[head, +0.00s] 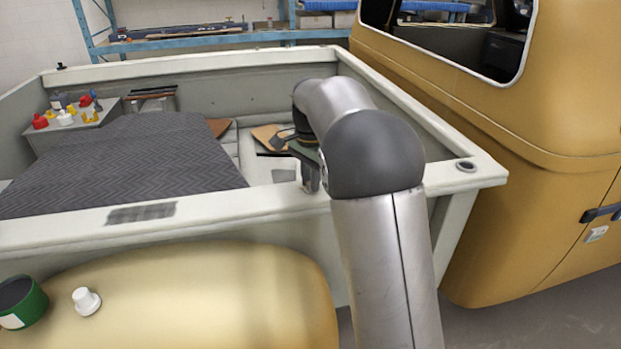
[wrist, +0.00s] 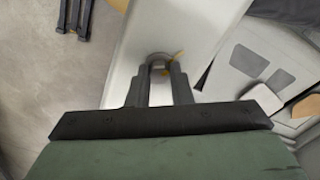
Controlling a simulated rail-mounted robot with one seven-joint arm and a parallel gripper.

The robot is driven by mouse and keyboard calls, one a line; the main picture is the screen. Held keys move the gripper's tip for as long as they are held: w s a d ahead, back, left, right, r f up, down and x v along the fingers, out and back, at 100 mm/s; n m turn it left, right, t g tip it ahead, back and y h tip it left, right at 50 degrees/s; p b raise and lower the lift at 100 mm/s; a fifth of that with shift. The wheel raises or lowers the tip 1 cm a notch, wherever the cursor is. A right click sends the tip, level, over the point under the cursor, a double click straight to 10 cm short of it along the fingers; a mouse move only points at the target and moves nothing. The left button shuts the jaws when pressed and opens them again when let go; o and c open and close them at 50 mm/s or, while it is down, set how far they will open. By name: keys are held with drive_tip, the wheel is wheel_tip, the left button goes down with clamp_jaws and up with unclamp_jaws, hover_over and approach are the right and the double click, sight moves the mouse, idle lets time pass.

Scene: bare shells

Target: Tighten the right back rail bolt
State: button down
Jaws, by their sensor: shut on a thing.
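In the wrist view, a round grey bolt (wrist: 159,60) with a yellow-orange mark beside it sits on the pale rail (wrist: 150,30). My gripper (wrist: 160,80) is shut on this bolt, with one dark finger on each side. In the head view, my gripper (head: 311,178) points down at the near rail (head: 240,205), partly hidden by my arm; the gripped bolt is not clear there.
A patterned dark blanket (head: 130,165) covers much of the bed. A yellow cab (head: 510,130) is close on the right.

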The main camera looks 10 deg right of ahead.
drive_tip(key=c, duration=1.3)
unclamp_jaws()
drive_tip(key=shift+r, duration=0.15)
wheel_tip(320, 180, up, 17)
drive_tip(key=shift+r, duration=0.1)
drive_tip(key=s+f+n, duration=0.4)
drive_tip(key=s+f, duration=0.3)
drive_tip(key=s, duration=0.4)
drive_tip(key=s+f+n, duration=0.4)
drive_tip(key=s+f, duration=0.4)
drive_tip(key=s, duration=0.3)
drive_tip(key=s+f+n+t, duration=0.1)
drive_tip(key=s+f+n, duration=0.3)
drive_tip(key=s+f, duration=0.4)
drive_tip(key=s, duration=0.4)
